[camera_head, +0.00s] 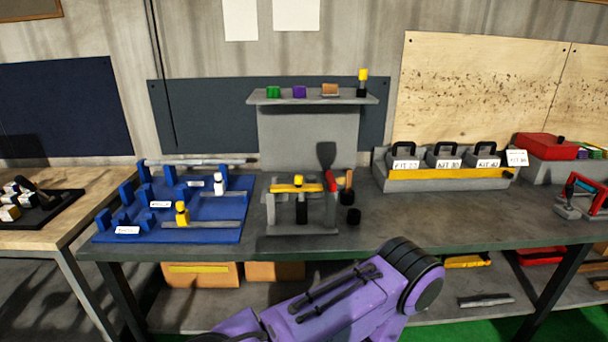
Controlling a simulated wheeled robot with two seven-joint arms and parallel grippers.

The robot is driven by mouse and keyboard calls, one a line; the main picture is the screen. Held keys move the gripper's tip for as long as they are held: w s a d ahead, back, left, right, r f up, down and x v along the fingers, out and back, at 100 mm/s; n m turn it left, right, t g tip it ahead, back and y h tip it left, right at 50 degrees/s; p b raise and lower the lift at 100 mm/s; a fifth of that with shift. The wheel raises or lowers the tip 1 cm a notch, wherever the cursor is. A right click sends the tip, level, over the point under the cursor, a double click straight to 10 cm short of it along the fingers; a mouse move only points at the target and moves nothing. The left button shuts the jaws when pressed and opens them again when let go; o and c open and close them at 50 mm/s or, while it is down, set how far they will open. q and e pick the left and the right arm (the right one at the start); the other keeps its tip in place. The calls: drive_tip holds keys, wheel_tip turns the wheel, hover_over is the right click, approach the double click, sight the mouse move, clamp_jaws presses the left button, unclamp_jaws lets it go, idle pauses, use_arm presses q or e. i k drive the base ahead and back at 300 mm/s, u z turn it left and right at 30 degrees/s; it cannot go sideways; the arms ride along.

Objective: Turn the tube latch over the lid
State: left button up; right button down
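A grey device (271,210) stands at the middle of the workbench, in front of a grey back panel. A yellow bar (290,188) lies across its top, with a small yellow knob above it. A red part (331,181) stands at the bar's right end. A dark cylinder hangs under the bar in the middle. Black and wooden-coloured pieces (347,188) are just right of the device. I cannot tell which part is the tube latch or the lid at this size. Neither gripper shows; only a purple arm link of mine crosses the lower middle, below the bench edge.
A blue rack (215,210) with yellow and white pieces is left on the bench (420,215). A shelf (262,97) with small coloured blocks is above the device. A grey tray (385,183) of labelled kits and a red box (545,146) are right.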

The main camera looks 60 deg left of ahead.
sight(332, 181)
drive_tip(key=u, duration=0.8)
drive_tip(key=i, duration=0.7)
drive_tip(key=u, duration=0.8)
